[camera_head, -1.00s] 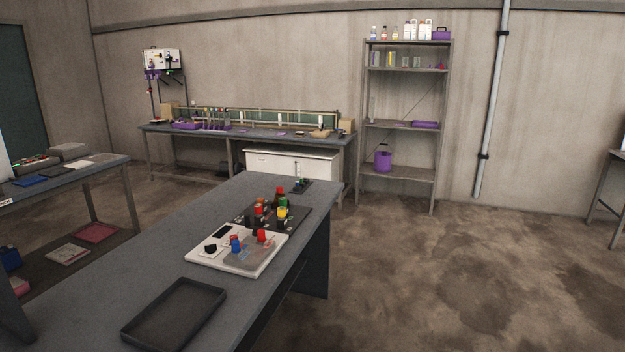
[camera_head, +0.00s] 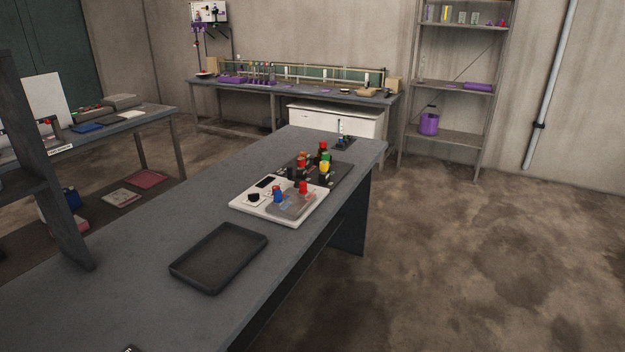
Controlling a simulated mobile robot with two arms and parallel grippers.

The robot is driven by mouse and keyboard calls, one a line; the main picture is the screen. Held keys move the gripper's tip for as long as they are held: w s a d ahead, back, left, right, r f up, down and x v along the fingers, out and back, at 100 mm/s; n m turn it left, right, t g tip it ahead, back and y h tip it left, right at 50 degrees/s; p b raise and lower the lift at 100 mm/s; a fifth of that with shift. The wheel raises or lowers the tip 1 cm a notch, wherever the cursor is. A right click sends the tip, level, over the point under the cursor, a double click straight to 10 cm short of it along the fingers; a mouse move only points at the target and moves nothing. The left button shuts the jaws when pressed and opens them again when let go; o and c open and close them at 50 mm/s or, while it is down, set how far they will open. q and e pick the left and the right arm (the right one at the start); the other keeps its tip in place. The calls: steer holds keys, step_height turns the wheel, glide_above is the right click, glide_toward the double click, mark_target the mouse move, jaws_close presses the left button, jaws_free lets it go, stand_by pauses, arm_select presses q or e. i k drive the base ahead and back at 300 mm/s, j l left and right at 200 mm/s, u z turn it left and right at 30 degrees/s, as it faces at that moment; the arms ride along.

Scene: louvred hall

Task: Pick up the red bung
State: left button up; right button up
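Small red pieces stand in a cluster on the grey bench (camera_head: 190,215). One red piece (camera_head: 303,187) is on the grey pad of a white board (camera_head: 246,209), right of a blue piece (camera_head: 277,194). Another red top (camera_head: 302,162) shows on the black mat (camera_head: 342,172) behind, and a third red top (camera_head: 323,146) is farther back. They are too small to tell which is the red bung. Neither of my grippers is in view.
An empty black tray (camera_head: 219,257) lies nearer on the bench. Yellow (camera_head: 324,167) and green (camera_head: 326,156) pieces crowd the mat. A dark upright (camera_head: 40,150) stands at the left. Open floor (camera_head: 480,270) lies right of the bench.

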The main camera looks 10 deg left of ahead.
mark_target(303, 189)
steer(key=i+u, duration=0.1)
steer(key=u, duration=0.6)
steer(key=i+l+u, duration=0.6)
steer(key=l, duration=0.15)
steer(key=i+l+u, duration=0.2)
steer(key=l+u, duration=0.15)
steer(key=l, duration=0.15)
